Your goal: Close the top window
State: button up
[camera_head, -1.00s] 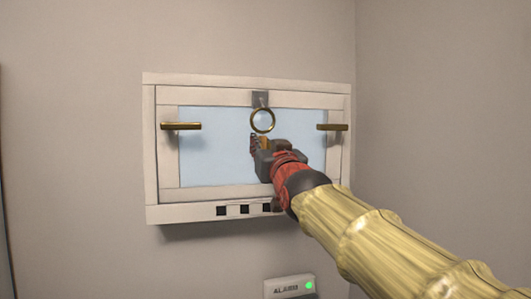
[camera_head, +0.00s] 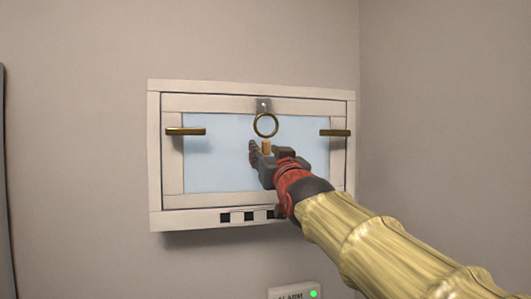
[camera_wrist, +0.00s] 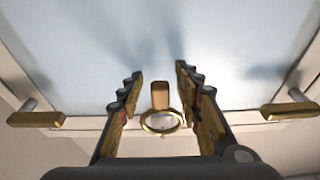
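The top window is a pale wooden frame (camera_head: 154,160) on the wall with a blue-grey pane (camera_head: 215,165) in an inner sash. The sash looks nearly flush with the frame; I cannot tell whether it is fully shut. A brass ring (camera_head: 265,125) hangs from a grey plate at the sash's top middle. Brass handles sit at the left (camera_head: 186,131) and right (camera_head: 335,133). My gripper (camera_head: 260,150) is in front of the pane, just below the ring. In the wrist view my gripper (camera_wrist: 159,80) is open, with the ring (camera_wrist: 161,122) and a small brass block (camera_wrist: 160,95) between its fingers, apparently untouched.
A white alarm box (camera_head: 293,293) with a green light is on the wall below the window. A wall corner is to the right. A dark edge (camera_head: 8,180) stands at the far left. The wall left of the window is clear.

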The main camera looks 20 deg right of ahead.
jog(key=shift+s, duration=0.1)
jog(key=v, duration=1.1)
jog(key=shift+s+f, duration=0.2)
jog(key=shift+s, duration=0.15)
